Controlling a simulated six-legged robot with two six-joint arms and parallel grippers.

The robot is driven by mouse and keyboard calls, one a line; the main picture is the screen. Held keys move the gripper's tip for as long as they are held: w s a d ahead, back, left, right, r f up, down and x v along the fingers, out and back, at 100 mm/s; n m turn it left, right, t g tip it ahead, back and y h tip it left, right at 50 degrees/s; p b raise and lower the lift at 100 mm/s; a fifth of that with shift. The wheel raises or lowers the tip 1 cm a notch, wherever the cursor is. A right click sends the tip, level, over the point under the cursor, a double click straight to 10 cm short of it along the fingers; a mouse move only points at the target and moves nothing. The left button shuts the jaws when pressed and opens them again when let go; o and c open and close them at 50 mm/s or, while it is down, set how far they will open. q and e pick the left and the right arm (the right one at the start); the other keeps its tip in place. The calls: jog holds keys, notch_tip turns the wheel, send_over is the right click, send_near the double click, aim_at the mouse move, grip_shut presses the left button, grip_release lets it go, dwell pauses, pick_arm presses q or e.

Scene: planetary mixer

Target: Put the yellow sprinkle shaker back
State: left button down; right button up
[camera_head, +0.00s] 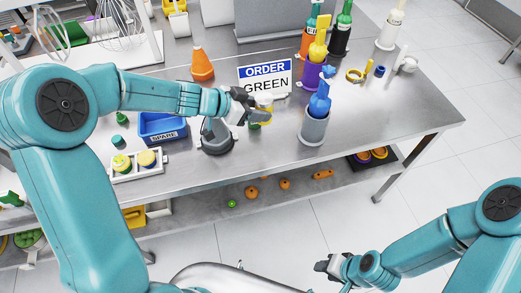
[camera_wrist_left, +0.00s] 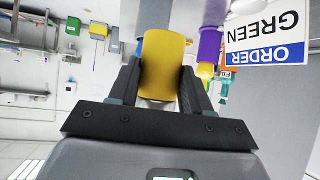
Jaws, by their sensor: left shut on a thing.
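My left gripper (camera_head: 252,106) is shut on the yellow sprinkle shaker (camera_head: 264,102), above the steel table in front of the order sign. In the left wrist view, the yellow shaker (camera_wrist_left: 163,65) sits between the two fingers (camera_wrist_left: 160,90). A white rack (camera_head: 135,174), left of the gripper on the table, holds two yellow-topped shakers (camera_head: 146,158). Part of the held shaker is hidden by the fingers. My right gripper (camera_head: 331,268) is low at the right, away from the table; its opening is unclear.
The order sign (camera_head: 265,72) reads GREEN. A blue SPARE bin (camera_head: 162,128) and a dark round stand (camera_head: 216,139) lie between rack and gripper. A grey cup with a blue bottle (camera_head: 314,128) stands to the right.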

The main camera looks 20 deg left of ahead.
pick_arm(q)
notch_tip(320, 180, down, 16)
jog(key=b, duration=0.4)
jog(key=shift+r+b, duration=0.25)
jog(key=shift+b, duration=0.05)
jog(key=shift+w+f, duration=0.1)
jog(key=shift+f, duration=0.2)
jog(key=shift+d+r, duration=0.1)
jog(key=shift+c, duration=2.4)
grip_release()
jog(key=shift+f, duration=0.25)
jog(key=shift+r, duration=0.1)
